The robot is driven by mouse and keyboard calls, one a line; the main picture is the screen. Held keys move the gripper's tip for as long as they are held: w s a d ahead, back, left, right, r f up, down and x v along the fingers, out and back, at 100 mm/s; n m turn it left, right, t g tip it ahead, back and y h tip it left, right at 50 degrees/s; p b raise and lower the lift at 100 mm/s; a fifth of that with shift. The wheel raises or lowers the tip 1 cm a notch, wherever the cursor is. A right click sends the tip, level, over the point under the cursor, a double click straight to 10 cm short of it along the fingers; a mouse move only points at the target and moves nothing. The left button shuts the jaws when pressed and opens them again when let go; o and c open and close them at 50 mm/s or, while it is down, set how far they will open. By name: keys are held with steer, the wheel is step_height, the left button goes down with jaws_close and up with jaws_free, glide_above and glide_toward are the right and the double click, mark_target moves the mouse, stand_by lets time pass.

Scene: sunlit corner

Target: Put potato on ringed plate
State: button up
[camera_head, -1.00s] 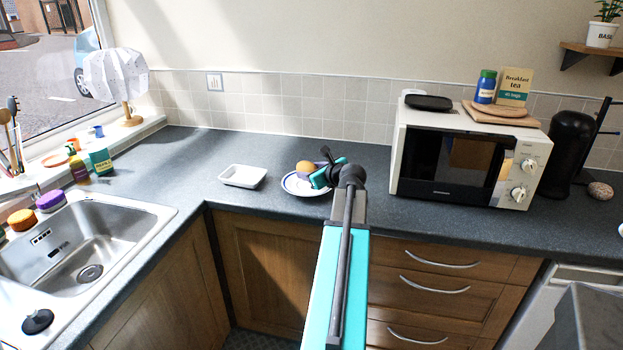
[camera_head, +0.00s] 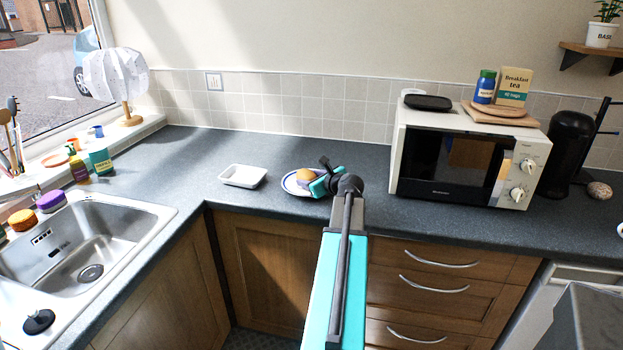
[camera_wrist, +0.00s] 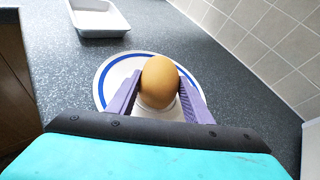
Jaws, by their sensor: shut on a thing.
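The potato (camera_wrist: 159,80), brown and rounded, is between the two purple fingers of my gripper (camera_wrist: 160,88), which is shut on it. The ringed plate (camera_wrist: 108,72), white with a blue ring, lies directly beneath it on the counter. In the head view the potato (camera_head: 303,174) shows low over the plate (camera_head: 289,186), partly hidden by my gripper (camera_head: 309,181). I cannot tell whether the potato touches the plate. The near part of the plate is hidden by my gripper in the wrist view.
A white rectangular dish (camera_head: 242,176) stands left of the plate. The microwave (camera_head: 465,155) stands to the right, and the tiled wall (camera_head: 280,103) is behind. The sink (camera_head: 90,245) is at the left. The counter between sink and dish is clear.

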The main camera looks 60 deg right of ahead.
steer(key=shift+f, duration=0.1)
steer(key=o, duration=1.2)
steer(key=shift+b+v, duration=0.55)
steer(key=shift+v, duration=5.5)
